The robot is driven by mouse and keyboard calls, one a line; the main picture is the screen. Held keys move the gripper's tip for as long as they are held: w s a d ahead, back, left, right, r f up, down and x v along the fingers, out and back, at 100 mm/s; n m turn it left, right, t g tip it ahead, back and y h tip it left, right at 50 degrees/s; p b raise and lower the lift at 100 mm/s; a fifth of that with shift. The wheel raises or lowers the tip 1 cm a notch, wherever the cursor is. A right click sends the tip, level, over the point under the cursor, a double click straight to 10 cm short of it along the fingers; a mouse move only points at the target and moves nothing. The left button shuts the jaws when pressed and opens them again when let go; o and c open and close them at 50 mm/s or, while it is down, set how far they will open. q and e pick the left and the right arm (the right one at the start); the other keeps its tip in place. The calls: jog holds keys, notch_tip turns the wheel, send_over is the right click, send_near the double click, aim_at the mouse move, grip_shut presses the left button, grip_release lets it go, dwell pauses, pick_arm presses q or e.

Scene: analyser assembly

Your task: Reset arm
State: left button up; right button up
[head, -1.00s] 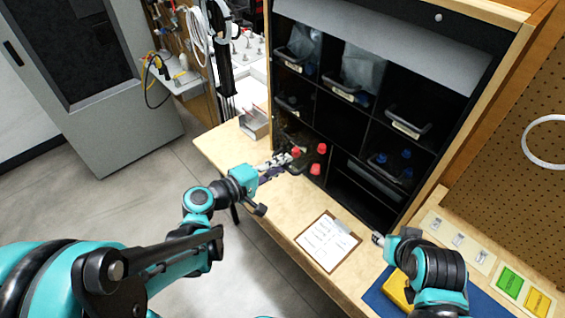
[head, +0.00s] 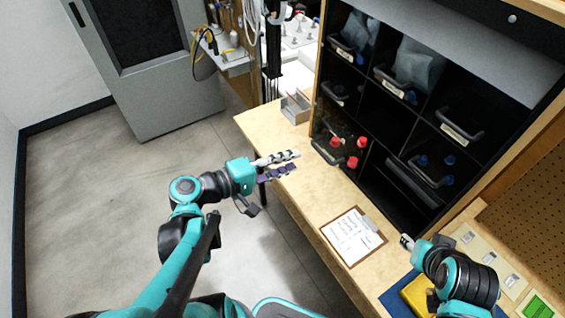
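My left gripper (head: 280,164) reaches in from the left and is near the front edge of the wooden workbench (head: 262,122). Its two fingers are apart, with nothing seen between them. My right gripper (head: 407,241) is at the lower right, over the bench beside the clipboard (head: 353,236). Its fingers are small and seen nearly end-on, so I cannot tell whether they are apart.
A black shelf (head: 372,118) of bins stands at the back of the bench; one bin holds red-capped bottles (head: 352,162). A blue mat (head: 393,297) with a yellow object (head: 420,296) lies near my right arm. Open floor (head: 110,210) is at left.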

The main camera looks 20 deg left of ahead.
pick_arm(q)
jog(key=shift+s+a+r, duration=0.15)
jog(key=shift+s+a, duration=0.25)
jog(key=shift+s, duration=0.2)
jog(key=s+d+f+m+g+y, duration=0.25)
jog(key=f+m+g, duration=0.2)
jog(key=f, duration=0.25)
jog(key=m+y, duration=0.2)
jog(key=s+a+m+y, duration=0.1)
jog(key=m+y, duration=0.1)
jog(key=s+a+m+g+y, duration=0.1)
jog(key=m+y, duration=0.1)
jog(key=shift+s+a+r+y, duration=0.1)
jog(key=shift+s+a+y, duration=0.05)
jog(key=shift+a+y, duration=0.15)
